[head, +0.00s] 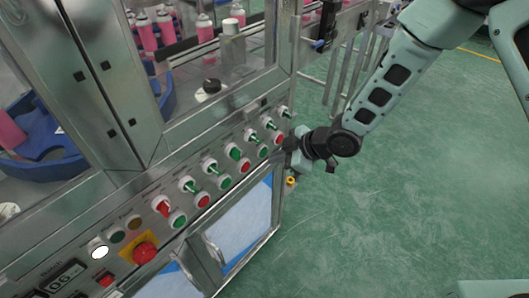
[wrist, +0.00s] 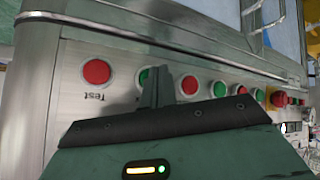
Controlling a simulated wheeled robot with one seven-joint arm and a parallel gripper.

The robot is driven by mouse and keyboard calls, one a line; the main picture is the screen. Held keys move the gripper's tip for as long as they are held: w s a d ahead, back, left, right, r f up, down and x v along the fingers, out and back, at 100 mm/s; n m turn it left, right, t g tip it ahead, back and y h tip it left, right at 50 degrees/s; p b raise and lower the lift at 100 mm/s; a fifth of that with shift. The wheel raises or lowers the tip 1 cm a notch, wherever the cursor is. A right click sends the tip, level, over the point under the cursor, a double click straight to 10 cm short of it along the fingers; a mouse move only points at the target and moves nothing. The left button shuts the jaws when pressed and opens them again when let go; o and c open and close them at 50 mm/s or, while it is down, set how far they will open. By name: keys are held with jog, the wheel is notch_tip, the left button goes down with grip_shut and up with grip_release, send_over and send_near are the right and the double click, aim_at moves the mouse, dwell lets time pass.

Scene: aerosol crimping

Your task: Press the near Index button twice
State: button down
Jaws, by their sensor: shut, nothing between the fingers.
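The control panel on the machine front carries a lower row of green and red push buttons, with a red button (head: 278,138) at its right end and a green button (head: 263,151) beside it. No label reading Index can be made out, so I cannot tell which button it is. In the wrist view a red button (wrist: 97,73) has an inverted "Test" label. My gripper (wrist: 158,88) is shut and empty, its fingers partly covering a green button (wrist: 143,78). In the head view my gripper (head: 291,146) is at the panel's right end; contact cannot be told.
Green-handled selector switches (head: 250,135) stick out above the buttons. A red emergency stop (head: 145,253) on a yellow plate sits at the lower left. Pink cans (head: 145,35) stand behind the glass. Green floor (head: 400,210) lies open to the right.

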dwell(0.7)
jog(key=shift+w+a, duration=0.25)
jog(key=shift+a, duration=0.05)
